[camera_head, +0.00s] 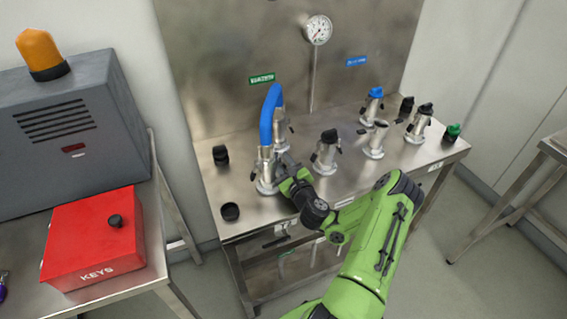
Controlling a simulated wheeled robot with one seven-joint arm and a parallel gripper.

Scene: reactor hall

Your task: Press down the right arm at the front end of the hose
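A blue hose (266,125) arches between two metal couplings on the left part of the steel table. Its front end sits on the front coupling (266,172), which stands upright. The rear end meets another coupling (281,132) behind it. My gripper (284,172) is low at the right side of the front coupling, touching it or very close. The right arm of the front end is hidden behind my gripper, so its position cannot be told. The fingers are too small and dark to show whether they are open or shut.
Several capped couplings stand right of my gripper, the nearest a black-topped one (326,153). Two loose black caps (220,155) (230,211) lie at the table's left. A gauge (318,30) is on the back panel. A red key box (95,238) stands at left.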

